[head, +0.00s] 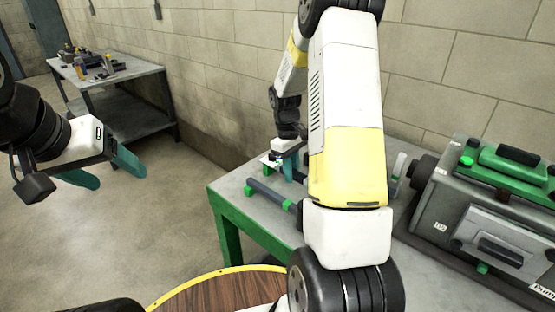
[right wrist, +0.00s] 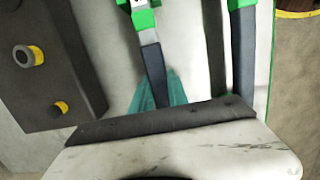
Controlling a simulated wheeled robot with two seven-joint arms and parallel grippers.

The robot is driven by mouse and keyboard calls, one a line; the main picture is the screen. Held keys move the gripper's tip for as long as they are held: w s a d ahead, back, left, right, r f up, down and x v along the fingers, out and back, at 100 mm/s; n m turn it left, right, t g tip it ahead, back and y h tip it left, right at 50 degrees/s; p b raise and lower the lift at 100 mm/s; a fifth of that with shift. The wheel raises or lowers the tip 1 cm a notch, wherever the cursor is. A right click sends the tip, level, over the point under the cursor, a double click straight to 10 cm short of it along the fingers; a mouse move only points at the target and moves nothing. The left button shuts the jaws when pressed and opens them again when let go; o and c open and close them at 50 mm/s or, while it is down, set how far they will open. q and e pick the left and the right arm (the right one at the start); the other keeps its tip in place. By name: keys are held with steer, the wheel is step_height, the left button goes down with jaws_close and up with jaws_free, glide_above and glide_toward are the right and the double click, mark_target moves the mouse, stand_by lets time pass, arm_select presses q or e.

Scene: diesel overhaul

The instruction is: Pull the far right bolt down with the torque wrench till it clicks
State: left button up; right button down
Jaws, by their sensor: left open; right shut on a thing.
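My right gripper (head: 291,166) is over the green-framed bench, partly hidden by my right arm. In the right wrist view its teal fingers (right wrist: 158,92) are shut around the dark handle (right wrist: 151,62) of a tool with green parts, which looks like the torque wrench. The tool's far end is cut off by the frame. A grey engine (head: 480,215) with a green top cover stands at the right of the bench. I cannot make out the far right bolt in either view. My left gripper (head: 108,172) is open and empty, away from the bench.
A dark bar with green ends (head: 270,195) lies on the bench (head: 228,190). A dark block with yellow-ringed knobs (right wrist: 45,75) is left of the right fingers. Another table (head: 120,77) with small items stands at the back left. The floor between is clear.

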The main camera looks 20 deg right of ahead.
steer(key=shift+f, duration=0.15)
steer(key=c, duration=1.2)
jaws_free()
steer(key=r, duration=0.5)
steer(key=w+r, duration=0.1)
steer(key=r, duration=0.1)
steer(key=shift+a+r, duration=0.3)
steer(key=shift+r, duration=0.05)
